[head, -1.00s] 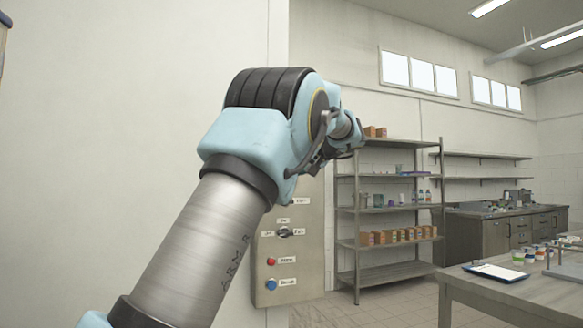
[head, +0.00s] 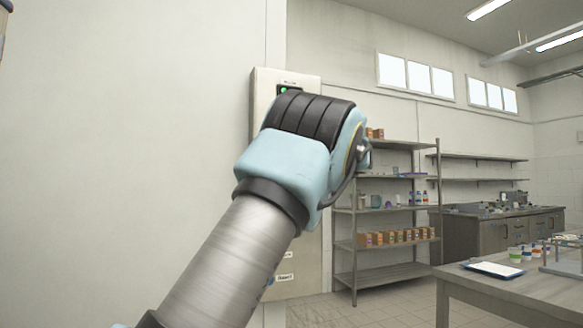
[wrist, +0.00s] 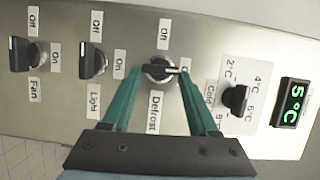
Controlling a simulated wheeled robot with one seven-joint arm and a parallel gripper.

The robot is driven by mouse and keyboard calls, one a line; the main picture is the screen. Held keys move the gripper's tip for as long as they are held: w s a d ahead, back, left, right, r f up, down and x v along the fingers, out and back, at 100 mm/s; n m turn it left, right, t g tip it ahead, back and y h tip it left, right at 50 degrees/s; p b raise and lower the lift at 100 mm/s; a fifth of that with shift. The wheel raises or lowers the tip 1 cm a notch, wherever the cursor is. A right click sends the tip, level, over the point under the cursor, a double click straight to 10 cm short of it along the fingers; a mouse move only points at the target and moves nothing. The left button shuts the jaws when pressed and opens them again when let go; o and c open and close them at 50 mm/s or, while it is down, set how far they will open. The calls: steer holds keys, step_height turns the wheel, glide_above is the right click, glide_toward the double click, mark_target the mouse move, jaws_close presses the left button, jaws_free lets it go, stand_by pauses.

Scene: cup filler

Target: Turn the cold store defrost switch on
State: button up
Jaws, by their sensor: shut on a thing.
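The knob's lever appears to point right, towards that hidden label. My gripper (wrist: 159,72) has its two green fingers on either side of the knob and is shut on it. In the head view my arm hides the gripper and the switch; part of the control panel (head: 262,85) shows.
The light switch (wrist: 93,63) and fan switch (wrist: 26,54) are left of the defrost switch. A temperature knob (wrist: 235,98) and green 5°C display (wrist: 291,102) are to its right. A shelf rack (head: 390,245) and table (head: 500,290) stand right of the panel.

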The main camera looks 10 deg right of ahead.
steer(key=shift+f+m, duration=0.1)
steer(key=shift+m, duration=0.2)
steer(key=o, duration=1.4)
steer(key=b+v, duration=0.2)
steer(key=v, duration=0.8)
steer(key=shift+s+d+f, duration=0.1)
steer(key=shift+s+d, duration=0.1)
steer(key=shift+s, duration=0.15)
